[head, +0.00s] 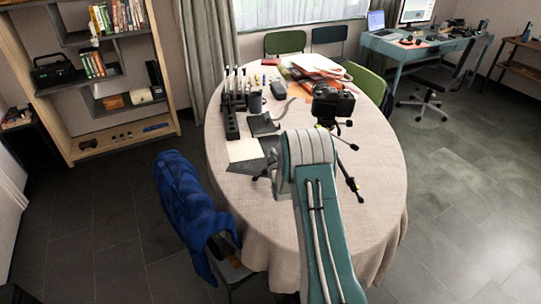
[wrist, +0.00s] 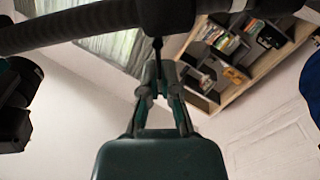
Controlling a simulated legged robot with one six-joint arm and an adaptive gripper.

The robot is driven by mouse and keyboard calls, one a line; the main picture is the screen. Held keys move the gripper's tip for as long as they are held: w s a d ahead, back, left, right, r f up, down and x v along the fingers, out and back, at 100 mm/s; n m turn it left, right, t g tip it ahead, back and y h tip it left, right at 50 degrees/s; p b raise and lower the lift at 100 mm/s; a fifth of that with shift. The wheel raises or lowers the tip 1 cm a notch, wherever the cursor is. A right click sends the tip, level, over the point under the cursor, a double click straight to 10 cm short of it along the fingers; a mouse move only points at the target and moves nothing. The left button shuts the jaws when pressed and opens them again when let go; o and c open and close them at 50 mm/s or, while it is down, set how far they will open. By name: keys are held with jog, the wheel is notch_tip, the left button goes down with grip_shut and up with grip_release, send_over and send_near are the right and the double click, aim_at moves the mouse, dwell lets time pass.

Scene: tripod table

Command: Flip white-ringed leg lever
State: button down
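The camera tripod stands on the table in the head view, with a black camera (head: 333,103) on top and a dark leg (head: 350,178) spread to the front right. In the wrist view a thick dark ribbed bar (wrist: 75,27) crosses the top and meets a black joint (wrist: 167,15). A thin black lever-like piece (wrist: 157,48) hangs from it. My gripper (wrist: 157,72) points up at this piece, its fingers drawn close together. I cannot tell whether they touch it. No white ring is clear. In the head view my arm hides most of the gripper.
The round table (head: 385,150) has a pale cloth. A black tool rack (head: 232,120), a white sheet (head: 244,150) and papers (head: 315,63) lie left of and behind the tripod. A chair with a blue jacket (head: 190,205) stands front left. The right tabletop is clear.

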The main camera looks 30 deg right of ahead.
jog(key=shift+s+d+m, duration=0.15)
jog(key=shift+d+m, duration=0.05)
jog(key=shift+m, duration=0.4)
jog(key=c, duration=0.9)
grip_release()
jog(key=shift+o, duration=0.2)
jog(key=v, duration=1.1)
jog(key=shift+s, duration=0.4)
jog(key=shift+a, duration=0.1)
